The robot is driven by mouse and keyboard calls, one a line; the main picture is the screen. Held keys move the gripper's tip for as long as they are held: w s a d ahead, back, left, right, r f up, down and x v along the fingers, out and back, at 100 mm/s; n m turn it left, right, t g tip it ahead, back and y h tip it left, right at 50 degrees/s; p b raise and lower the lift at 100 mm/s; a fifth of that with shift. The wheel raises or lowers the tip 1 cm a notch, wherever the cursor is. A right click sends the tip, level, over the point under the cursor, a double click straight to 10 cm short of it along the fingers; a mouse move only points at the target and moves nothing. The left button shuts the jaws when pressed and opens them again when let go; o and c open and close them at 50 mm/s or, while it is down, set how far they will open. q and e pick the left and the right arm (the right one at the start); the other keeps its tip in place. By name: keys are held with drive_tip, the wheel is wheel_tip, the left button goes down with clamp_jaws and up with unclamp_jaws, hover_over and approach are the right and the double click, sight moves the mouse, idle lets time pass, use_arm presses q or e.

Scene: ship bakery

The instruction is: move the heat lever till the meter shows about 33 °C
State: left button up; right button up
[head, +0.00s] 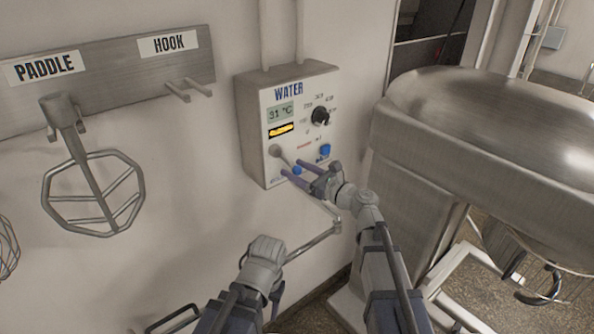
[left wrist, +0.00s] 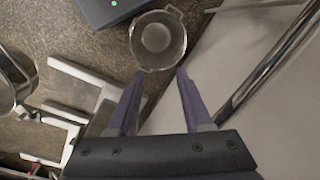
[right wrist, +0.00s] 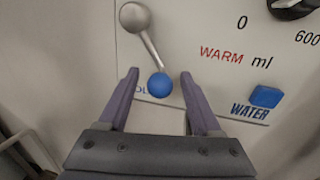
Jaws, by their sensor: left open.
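The white water panel (head: 256,140) is on the wall, and its meter (head: 280,113) reads 31 °C. The heat lever has a grey pivot (right wrist: 134,17) and a thin rod slanting down right to a blue ball (right wrist: 160,84); the ball also shows in the head view (head: 297,170). My right gripper (right wrist: 159,76) is open, its fingers on either side of the ball; contact cannot be told. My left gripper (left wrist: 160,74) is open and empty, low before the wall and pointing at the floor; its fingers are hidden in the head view.
A dial (head: 320,115) and a blue water button (head: 325,150) are on the panel, right of the lever. A metal pipe (head: 315,240) is below. A large steel mixer (head: 480,110) stands right. A round pot (left wrist: 177,40) is below my left gripper. A paddle (head: 92,195) hangs left.

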clamp_jaws()
idle(0.3)
idle(0.9)
